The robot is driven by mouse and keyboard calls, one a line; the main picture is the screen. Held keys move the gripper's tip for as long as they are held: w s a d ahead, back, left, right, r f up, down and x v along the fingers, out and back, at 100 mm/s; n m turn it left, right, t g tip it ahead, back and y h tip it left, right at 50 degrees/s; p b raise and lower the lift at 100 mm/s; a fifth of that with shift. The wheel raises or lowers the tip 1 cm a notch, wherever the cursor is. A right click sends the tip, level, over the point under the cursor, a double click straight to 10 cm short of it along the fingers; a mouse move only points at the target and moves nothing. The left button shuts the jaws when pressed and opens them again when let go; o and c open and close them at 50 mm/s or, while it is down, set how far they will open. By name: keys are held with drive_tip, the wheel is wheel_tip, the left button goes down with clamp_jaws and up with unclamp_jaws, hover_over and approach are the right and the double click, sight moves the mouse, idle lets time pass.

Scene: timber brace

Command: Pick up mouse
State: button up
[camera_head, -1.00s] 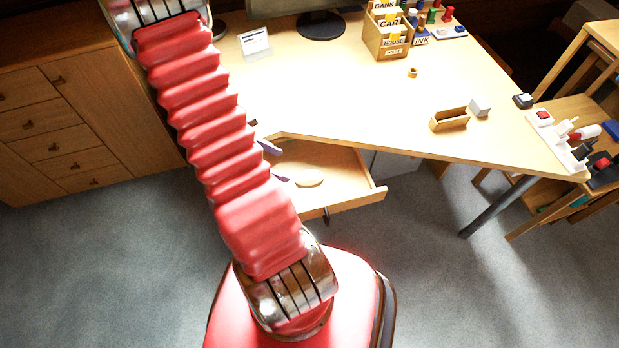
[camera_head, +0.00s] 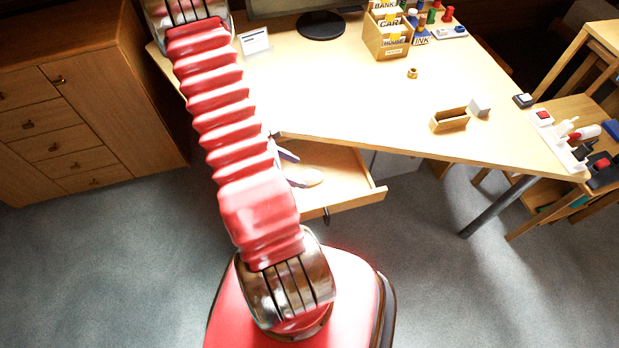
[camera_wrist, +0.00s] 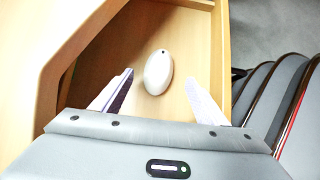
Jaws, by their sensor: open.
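The mouse (camera_wrist: 158,72) is a pale, oval shape with a small dark dot at its far end. It lies on the wooden floor of the open drawer (camera_head: 350,192). In the head view the mouse (camera_head: 312,178) shows just right of my red arm. My gripper (camera_wrist: 158,95) is open, with one pale finger on each side of the picture and the mouse between and slightly beyond the tips. The fingers do not visibly touch it. In the head view my arm hides part of the drawer, and only bits of the fingers (camera_head: 288,155) show.
The desk (camera_head: 330,95) stands above the drawer, its edge close on the left in the wrist view. The drawer's side wall (camera_wrist: 222,60) rises on the right. A card box (camera_head: 388,38), a small wooden holder (camera_head: 449,120) and a monitor stand (camera_head: 321,25) are on the desk.

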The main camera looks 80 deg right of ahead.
sight(305, 175)
drive_tip(key=shift+s+f, duration=0.1)
drive_tip(key=shift+f, duration=0.1)
drive_tip(key=shift+x, duration=2.5)
drive_tip(key=c, duration=1.2)
